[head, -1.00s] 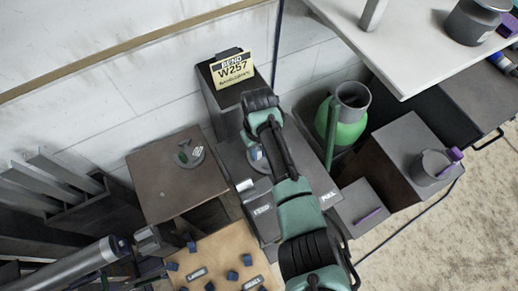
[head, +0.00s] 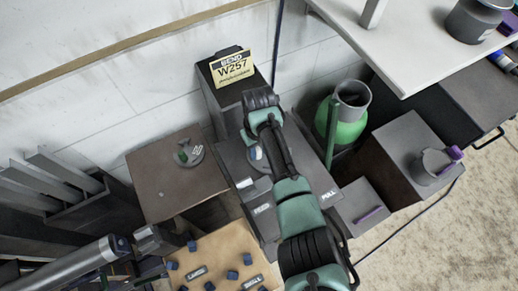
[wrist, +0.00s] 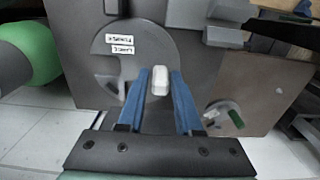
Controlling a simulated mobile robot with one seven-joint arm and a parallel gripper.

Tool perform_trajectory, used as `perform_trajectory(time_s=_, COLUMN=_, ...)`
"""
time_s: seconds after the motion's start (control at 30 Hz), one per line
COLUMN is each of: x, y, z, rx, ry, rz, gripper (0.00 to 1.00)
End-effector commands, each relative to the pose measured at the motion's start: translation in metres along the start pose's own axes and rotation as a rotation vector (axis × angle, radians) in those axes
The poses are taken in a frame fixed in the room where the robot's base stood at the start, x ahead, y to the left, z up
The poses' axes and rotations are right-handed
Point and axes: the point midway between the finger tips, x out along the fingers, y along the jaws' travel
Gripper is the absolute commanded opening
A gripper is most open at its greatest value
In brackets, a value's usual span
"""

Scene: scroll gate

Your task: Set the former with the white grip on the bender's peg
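In the wrist view the blue fingers of my gripper (wrist: 160,88) lie close along both sides of a white grip (wrist: 160,80). The grip stands on a large grey notched disc with two white labels, the former (wrist: 130,65). The former is over the dark grey bender (wrist: 75,40). In the head view my arm and hand cover most of the former; only a small pale patch (head: 256,153) shows beside the hand. The bender (head: 232,165) shows around my arm. Its peg is hidden, so I cannot tell whether the former is seated on it.
A brown table (head: 160,195) at left carries another former with a green grip (head: 188,153). A yellow W257 sign (head: 232,68) stands behind the bender. A green vessel (head: 345,130) and a grey block with a purple-gripped piece (head: 437,163) stand at right.

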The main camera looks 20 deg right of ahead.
Motion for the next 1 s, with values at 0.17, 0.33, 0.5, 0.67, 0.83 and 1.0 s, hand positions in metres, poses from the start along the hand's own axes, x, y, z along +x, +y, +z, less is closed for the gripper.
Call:
perform_trajectory(time_s=0.17, x=0.001, y=0.000, z=0.001, rx=0.000, ry=-0.002, rz=-0.001, gripper=0.60)
perform_trajectory(time_s=0.33, x=0.001, y=-0.001, z=0.001, rx=0.000, ry=-0.003, rz=-0.002, gripper=0.60)
perform_trajectory(time_s=0.5, x=-0.002, y=-0.002, z=0.002, rx=0.000, ry=-0.004, rz=-0.004, gripper=0.60)
perform_trajectory(time_s=0.67, x=-0.025, y=-0.001, z=0.001, rx=0.000, ry=0.000, rz=-0.003, gripper=0.60)
perform_trajectory(time_s=0.83, x=-0.063, y=0.000, z=0.000, rx=0.000, ry=0.002, rz=-0.001, gripper=0.60)
perform_trajectory(time_s=1.0, x=-0.098, y=0.000, z=0.000, rx=-0.001, ry=0.002, rz=0.000, gripper=0.60)
